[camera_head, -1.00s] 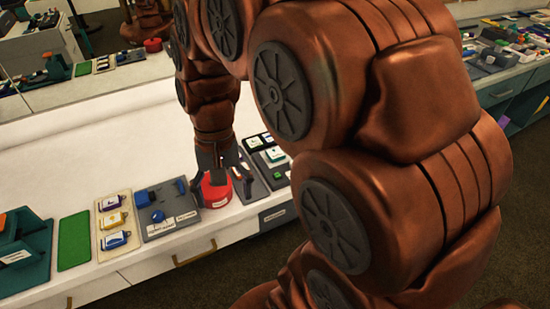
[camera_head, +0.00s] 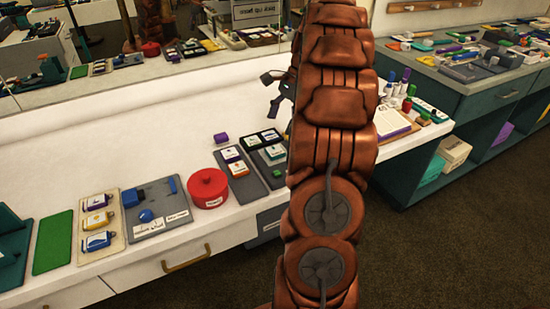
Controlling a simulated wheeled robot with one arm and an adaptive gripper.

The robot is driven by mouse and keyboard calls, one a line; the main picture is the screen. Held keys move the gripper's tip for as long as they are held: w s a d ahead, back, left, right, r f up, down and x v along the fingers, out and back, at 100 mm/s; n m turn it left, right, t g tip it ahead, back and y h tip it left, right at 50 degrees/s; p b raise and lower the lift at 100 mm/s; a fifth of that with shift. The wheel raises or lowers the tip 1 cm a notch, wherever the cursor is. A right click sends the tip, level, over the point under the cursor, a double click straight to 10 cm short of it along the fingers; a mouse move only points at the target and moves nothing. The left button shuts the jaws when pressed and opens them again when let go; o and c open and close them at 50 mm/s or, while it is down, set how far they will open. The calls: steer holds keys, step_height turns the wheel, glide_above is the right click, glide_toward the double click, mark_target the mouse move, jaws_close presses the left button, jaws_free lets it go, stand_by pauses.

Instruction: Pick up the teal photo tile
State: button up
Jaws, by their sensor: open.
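I cannot pick out the teal photo tile with certainty at this size. On the right dark tray (camera_head: 263,170) lies a white tile with a greenish mark (camera_head: 275,152), with a small green piece (camera_head: 278,173) in front of it. Dark-framed tiles (camera_head: 261,138) lie at the tray's back. My gripper (camera_head: 271,92) is open and empty, with its dark fingers spread to the left. It is raised in front of the white back panel, above and behind the trays. My arm hides part of the counter to the right.
A red round pot (camera_head: 207,188) stands left of a dark tray with an orange-marked tile (camera_head: 231,154) and a purple block (camera_head: 221,139). Further left are a grey tray with blue pieces (camera_head: 155,210), a beige tray (camera_head: 98,255) and a green mat (camera_head: 53,242). Bottles (camera_head: 393,88) stand right of my arm.

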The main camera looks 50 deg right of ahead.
mark_target(278, 149)
steer(key=d, duration=0.1)
steer(key=d+f, duration=0.1)
steer(key=m, duration=0.1)
steer(key=shift+s+d+f, duration=0.2)
steer(key=shift+s+d, duration=0.05)
steer(key=shift+d, duration=0.15)
steer(key=shift+x, duration=1.25)
steer(key=shift+s+a+x, duration=0.1)
steer(key=shift+a+x, duration=0.1)
steer(key=shift+x, duration=0.85)
steer(key=shift+s+a+x, duration=0.1)
steer(key=shift+a+x, duration=0.15)
steer(key=shift+x, duration=0.85)
steer(key=shift+a+f, duration=0.1)
steer(key=shift+f, duration=0.1)
steer(key=c, duration=1.2)
